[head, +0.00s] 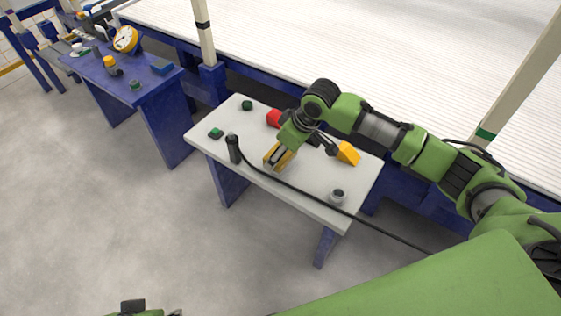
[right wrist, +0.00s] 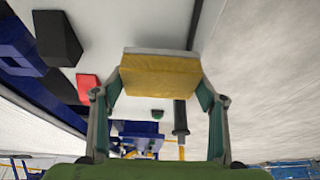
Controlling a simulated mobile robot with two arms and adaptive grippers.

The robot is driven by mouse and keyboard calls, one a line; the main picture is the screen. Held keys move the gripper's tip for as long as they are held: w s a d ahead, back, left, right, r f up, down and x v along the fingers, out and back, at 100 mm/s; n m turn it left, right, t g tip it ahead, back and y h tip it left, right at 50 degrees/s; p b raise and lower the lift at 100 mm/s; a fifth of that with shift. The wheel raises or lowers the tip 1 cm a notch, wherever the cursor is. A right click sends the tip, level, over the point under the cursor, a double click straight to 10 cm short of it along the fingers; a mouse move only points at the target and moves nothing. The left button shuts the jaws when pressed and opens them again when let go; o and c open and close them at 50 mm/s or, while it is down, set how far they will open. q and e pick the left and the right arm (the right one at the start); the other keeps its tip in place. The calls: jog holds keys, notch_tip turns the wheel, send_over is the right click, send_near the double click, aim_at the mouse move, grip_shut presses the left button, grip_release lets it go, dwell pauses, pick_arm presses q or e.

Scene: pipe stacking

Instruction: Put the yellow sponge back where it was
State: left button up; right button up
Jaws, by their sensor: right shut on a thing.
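The yellow sponge (head: 279,158), with a pale layer on one face, is in my right gripper (head: 277,154) over the front part of the white table (head: 299,186). In the right wrist view the sponge (right wrist: 160,77) sits between the two fingers of the right gripper (right wrist: 161,84), which touch its opposite sides. I cannot tell whether the sponge touches the tabletop.
A black handle (head: 234,149) with a cable stands left of the sponge. A red block (head: 273,118), an orange wedge (head: 349,153), green items (head: 216,133) and a grey cup-like part (head: 337,197) are on the table. A blue table (head: 150,88) stands far left.

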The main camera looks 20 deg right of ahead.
jog(key=shift+w+f, duration=0.25)
jog(key=shift+f, duration=0.05)
notch_tip(320, 180, down, 3)
jog(key=shift+f+b, duration=0.1)
jog(key=shift+b, duration=0.75)
jog(key=o, duration=1)
